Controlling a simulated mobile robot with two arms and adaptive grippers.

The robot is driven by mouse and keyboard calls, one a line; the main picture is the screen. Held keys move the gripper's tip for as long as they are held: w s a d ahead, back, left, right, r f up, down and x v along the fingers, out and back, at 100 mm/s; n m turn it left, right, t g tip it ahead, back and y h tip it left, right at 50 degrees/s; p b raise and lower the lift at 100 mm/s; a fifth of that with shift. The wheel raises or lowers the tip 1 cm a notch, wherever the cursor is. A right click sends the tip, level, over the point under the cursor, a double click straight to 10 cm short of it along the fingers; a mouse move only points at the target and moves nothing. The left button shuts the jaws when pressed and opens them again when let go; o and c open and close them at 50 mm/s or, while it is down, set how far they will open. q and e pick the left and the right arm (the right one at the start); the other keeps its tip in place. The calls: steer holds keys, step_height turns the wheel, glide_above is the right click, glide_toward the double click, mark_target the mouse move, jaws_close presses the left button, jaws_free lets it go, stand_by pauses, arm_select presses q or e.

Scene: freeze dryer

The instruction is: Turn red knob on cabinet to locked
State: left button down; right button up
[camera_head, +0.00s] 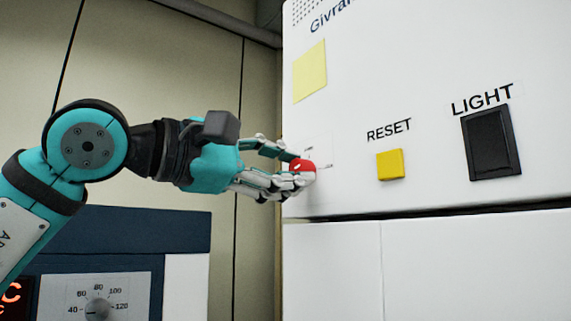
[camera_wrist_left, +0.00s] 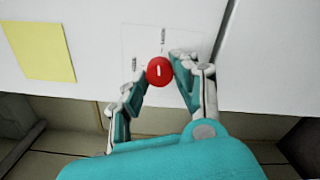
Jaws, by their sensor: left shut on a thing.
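The red knob (camera_head: 302,167) sits on the white cabinet (camera_head: 400,80) near its left edge, with small faint labels beside it. My left gripper (camera_head: 298,166) comes in from the left and is shut on the knob. In the left wrist view the red knob (camera_wrist_left: 160,71) shows a short white mark that runs nearly up and down in the picture. The fingers of the left gripper (camera_wrist_left: 158,76) stand on both sides of it. The label text is too small to read surely. My right gripper is not in view.
A yellow RESET button (camera_head: 390,164) and a black LIGHT switch (camera_head: 491,143) are to the right of the knob. A yellow note (camera_head: 310,71) is stuck above it. A dial (camera_head: 97,309) on another machine is at the lower left.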

arm_select(q)
steer(key=shift+m, duration=1.1)
steer(key=c, duration=1)
jaws_free()
steer(key=shift+s+a, duration=0.1)
steer(key=shift+a, duration=0.1)
steer(key=v, duration=1.1)
steer(key=shift+s+a, duration=0.2)
